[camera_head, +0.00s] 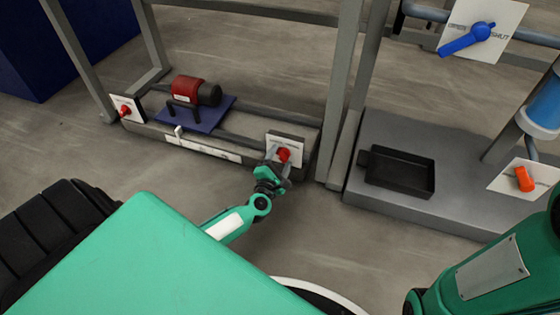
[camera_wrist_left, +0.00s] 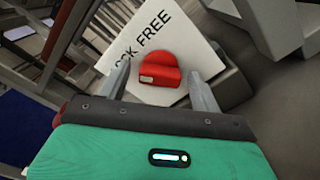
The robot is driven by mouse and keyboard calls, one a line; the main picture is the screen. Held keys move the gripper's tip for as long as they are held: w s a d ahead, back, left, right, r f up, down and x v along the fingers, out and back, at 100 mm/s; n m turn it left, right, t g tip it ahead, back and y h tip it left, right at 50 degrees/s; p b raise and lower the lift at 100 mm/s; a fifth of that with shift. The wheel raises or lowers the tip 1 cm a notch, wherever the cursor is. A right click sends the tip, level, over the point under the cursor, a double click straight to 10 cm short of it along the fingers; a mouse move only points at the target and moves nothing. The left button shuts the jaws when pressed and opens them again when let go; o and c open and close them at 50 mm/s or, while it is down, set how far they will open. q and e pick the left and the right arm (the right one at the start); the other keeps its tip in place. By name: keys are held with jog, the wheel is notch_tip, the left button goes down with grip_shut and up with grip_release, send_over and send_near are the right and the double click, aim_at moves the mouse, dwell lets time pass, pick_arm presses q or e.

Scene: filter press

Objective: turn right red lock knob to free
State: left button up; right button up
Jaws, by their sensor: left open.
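The right red lock knob (camera_head: 284,154) sits on a white label plate (camera_head: 296,141) at the right end of the low frame. In the left wrist view the knob (camera_wrist_left: 160,69) shows in front of the plate (camera_wrist_left: 190,30), which reads "FREE" and part of another word. My left gripper (camera_head: 278,156) is at the knob. Its two fingers stand open (camera_wrist_left: 160,85), one on each side of the knob, with gaps visible. I cannot tell how deep the fingers reach around it. My right gripper does not show.
Another red knob (camera_head: 125,111) is at the frame's left end. A red and black motor (camera_head: 196,91) sits on a blue plate (camera_head: 205,118) between them. A grey upright (camera_head: 343,100) stands right of the knob. A black tray (camera_head: 402,172) lies further right. The floor in front is clear.

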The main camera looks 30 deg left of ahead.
pick_arm(q)
jog(key=c, duration=1)
